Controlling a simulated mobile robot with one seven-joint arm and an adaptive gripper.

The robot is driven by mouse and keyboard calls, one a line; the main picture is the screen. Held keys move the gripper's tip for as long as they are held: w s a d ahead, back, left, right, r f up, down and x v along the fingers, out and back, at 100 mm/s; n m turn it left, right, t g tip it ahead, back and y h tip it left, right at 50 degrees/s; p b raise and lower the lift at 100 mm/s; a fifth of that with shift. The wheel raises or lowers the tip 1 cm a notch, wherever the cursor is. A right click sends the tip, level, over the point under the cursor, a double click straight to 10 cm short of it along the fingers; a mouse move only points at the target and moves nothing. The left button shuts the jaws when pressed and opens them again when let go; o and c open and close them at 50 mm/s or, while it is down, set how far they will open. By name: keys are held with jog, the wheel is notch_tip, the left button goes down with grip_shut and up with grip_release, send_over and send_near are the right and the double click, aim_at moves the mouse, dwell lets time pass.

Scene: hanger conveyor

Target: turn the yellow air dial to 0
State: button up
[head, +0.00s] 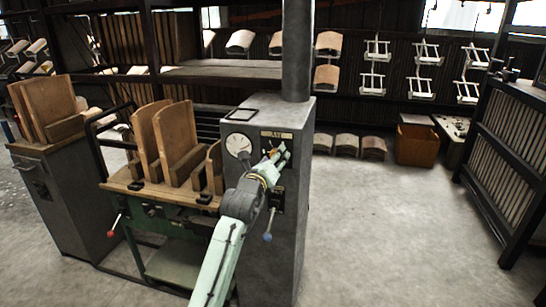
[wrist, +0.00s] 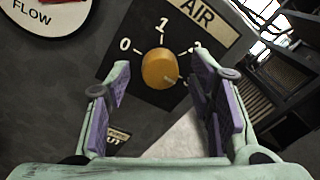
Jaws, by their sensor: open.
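The yellow air dial (wrist: 159,69) is a round knob on a black plate (wrist: 206,28) marked AIR, in the upper middle of the wrist view. A 0 shows left of the dial, a 1 above it, and another mark, partly hidden by a finger, on the right. A pale line on the knob points to the lower right, away from the 0. My gripper (wrist: 161,75) is open, with one finger on each side of the dial; I cannot tell whether either touches it. In the head view my gripper (head: 277,160) is at the grey cabinet's front, largely covering the dial's place.
The grey cabinet (head: 302,200) carries a white gauge (head: 239,145), whose FLOW face (wrist: 38,12) shows in the wrist view. A blue-tipped lever (head: 268,237) hangs below my gripper. A bench with wooden forms (head: 178,140) stands left. The floor right of the cabinet is clear.

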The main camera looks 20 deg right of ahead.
jog(key=c, duration=1.2)
jog(key=shift+o, duration=0.2)
